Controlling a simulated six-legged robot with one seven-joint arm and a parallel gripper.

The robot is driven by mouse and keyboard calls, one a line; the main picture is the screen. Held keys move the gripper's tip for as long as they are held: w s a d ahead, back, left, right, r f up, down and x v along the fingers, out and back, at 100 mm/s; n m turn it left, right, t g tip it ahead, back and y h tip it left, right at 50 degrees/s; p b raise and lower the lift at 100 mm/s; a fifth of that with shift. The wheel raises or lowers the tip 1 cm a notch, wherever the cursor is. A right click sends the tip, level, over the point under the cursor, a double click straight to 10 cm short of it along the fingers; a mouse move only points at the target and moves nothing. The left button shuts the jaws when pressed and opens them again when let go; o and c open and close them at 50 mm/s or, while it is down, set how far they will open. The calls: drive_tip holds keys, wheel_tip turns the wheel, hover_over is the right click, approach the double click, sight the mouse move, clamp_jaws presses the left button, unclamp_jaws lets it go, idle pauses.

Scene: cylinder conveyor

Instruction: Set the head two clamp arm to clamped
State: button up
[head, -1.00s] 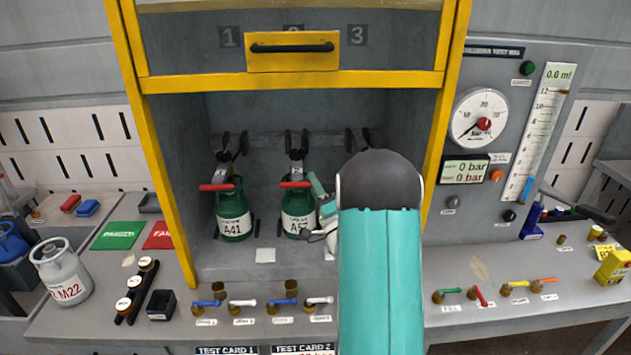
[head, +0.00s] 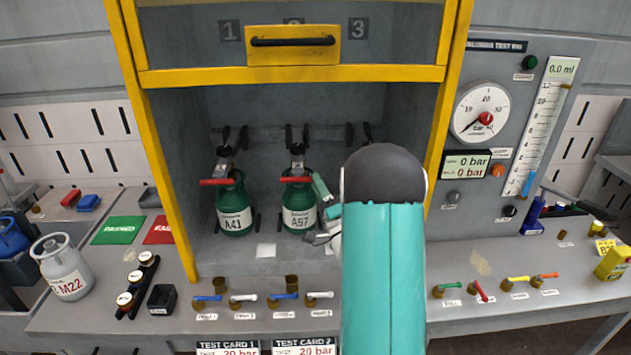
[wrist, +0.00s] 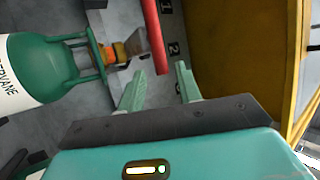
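The head two clamp arm, a red bar (head: 297,179), lies roughly level across the top of green cylinder A57 (head: 300,212). In the wrist view the red bar (wrist: 153,38) comes down from the top edge, and its end shows between the tips of my gripper (wrist: 160,70). My gripper is open, with two pale green fingers apart and nothing held. I cannot tell how deep the bar's end sits between them. In the head view my gripper (head: 321,188) is just right of A57, partly hidden by my arm. The head one red bar (head: 221,182) is above cylinder A41 (head: 234,210).
A yellow frame (head: 152,150) surrounds the bay, with a yellow handled panel (head: 292,46) above. Small valve levers (head: 284,297) line the bench front. A gauge panel (head: 500,130) stands at right. My arm hides most of bay three.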

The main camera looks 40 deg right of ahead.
drive_tip(key=v, duration=1.2)
drive_tip(key=shift+w+r, duration=0.1)
drive_tip(key=w+a+r+n+g, duration=0.8)
drive_tip(key=a+g, duration=0.1)
drive_tip(key=a, duration=0.2)
drive_tip(key=s+a+r+n+g+y, duration=0.2)
drive_tip(key=s+a+n+g, duration=0.6)
drive_tip(key=s+a, duration=1.1)
drive_tip(key=s+g+y, duration=0.1)
drive_tip(key=s, duration=0.2)
drive_tip(key=shift+s+n, duration=0.3)
drive_tip(key=shift+s, duration=0.1)
